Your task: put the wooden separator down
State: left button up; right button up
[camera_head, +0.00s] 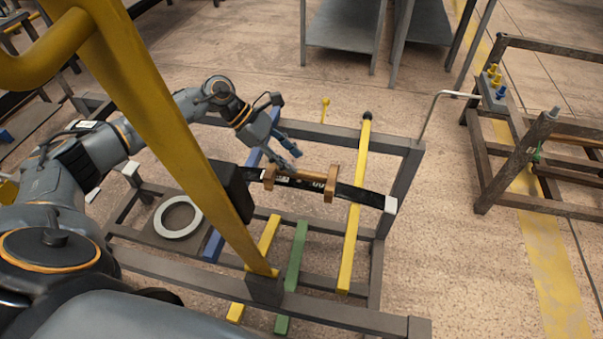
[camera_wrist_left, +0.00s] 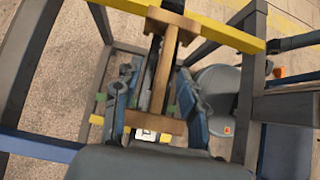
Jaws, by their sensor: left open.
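The wooden separator (camera_head: 304,177) is a light brown H-shaped piece with a crosspiece at each end. It lies along the dark bar (camera_head: 351,193) that spans the rack's upper part. My left gripper (camera_head: 289,153) is above and beside it, fingers pointing down at its near-left half. In the left wrist view, the separator's long middle piece (camera_wrist_left: 160,80) runs between the two blue-grey fingers (camera_wrist_left: 155,95), which stand apart on either side. A crosspiece shows at each end. Whether a finger touches the wood cannot be told. My right gripper is in neither view.
The grey metal rack (camera_head: 402,180) has yellow, blue and green bars; a yellow bar (camera_head: 356,205) stands right of the separator. A grey ring (camera_head: 178,217) sits on the rack's left part. Another rack (camera_head: 520,165) stands at right, with open floor between.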

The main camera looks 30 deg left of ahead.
aim_at(301, 171)
pick_arm(q)
jog(key=shift+s+d+f+p, duration=0.1)
jog(key=shift+d+f+p, duration=0.2)
jog(key=shift+d, duration=0.05)
jog(key=x, duration=0.2)
jog(key=p+x, duration=0.1)
jog(key=shift+s+d+f, duration=0.1)
jog(key=shift+s+f, duration=0.05)
jog(key=shift+f, duration=0.15)
jog(key=shift+d+f, duration=0.2)
jog(key=shift+f, duration=0.15)
jog(key=shift+c, duration=0.6)
grip_shut()
